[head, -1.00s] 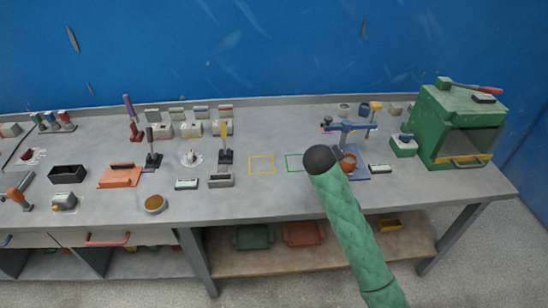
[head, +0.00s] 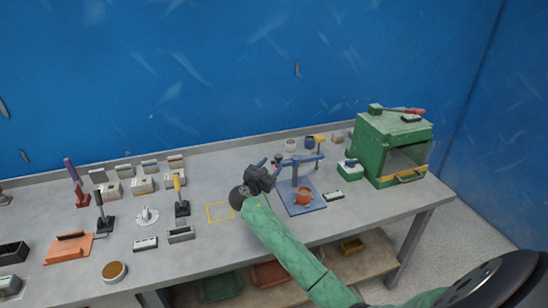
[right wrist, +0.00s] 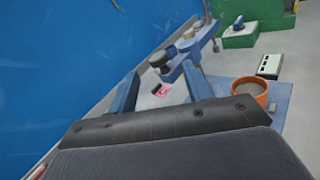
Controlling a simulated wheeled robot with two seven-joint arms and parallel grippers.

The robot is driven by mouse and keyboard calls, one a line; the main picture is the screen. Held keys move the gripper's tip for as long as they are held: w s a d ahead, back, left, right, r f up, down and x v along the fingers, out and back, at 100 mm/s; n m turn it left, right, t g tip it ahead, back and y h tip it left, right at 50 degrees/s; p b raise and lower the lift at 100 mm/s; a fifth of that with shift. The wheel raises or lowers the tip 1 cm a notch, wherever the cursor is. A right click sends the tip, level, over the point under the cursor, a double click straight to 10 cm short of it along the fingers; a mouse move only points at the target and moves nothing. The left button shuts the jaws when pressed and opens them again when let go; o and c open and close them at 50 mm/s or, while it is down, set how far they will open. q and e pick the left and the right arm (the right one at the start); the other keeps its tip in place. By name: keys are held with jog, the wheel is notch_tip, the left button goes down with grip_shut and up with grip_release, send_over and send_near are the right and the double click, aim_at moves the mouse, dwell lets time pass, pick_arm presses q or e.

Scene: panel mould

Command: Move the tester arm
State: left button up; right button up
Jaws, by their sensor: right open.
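The tester is a blue stand with a blue tester arm (head: 303,160) across its top, above a blue base plate (head: 312,206). An orange cup (head: 303,195) sits on the plate; it also shows in the right wrist view (right wrist: 249,90). My right gripper (head: 272,163) is open at the left end of the tester arm. In the right wrist view the arm (right wrist: 186,54) with its round knobs lies just beyond and between my open fingers (right wrist: 163,80). I cannot tell whether they touch it. My left gripper is not in view.
A green box oven (head: 372,145) stands at the right. A yellow outlined square (head: 220,219) on the bench is empty. The blue wall is behind.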

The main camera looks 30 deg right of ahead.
aim_at(277, 157)
jog(key=w+d+n+p, duration=0.2)
jog(key=d, duration=0.1)
jog(key=w+d+n+p, duration=0.1)
jog(key=d, duration=0.1)
jog(key=shift+w+d+r, duration=0.2)
jog(key=shift+w+d, duration=0.05)
jog(key=shift+w, duration=0.05)
pick_arm(q)
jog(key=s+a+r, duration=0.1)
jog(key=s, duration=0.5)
jog(key=shift+p, duration=0.4)
pick_arm(e)
jog(key=shift+w+d+f, duration=0.15)
jog(key=shift+w+d, duration=0.2)
jog(key=shift+d, duration=0.15)
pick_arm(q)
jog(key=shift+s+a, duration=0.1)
pick_arm(e)
jog(key=shift+c, duration=0.4)
grip_shut()
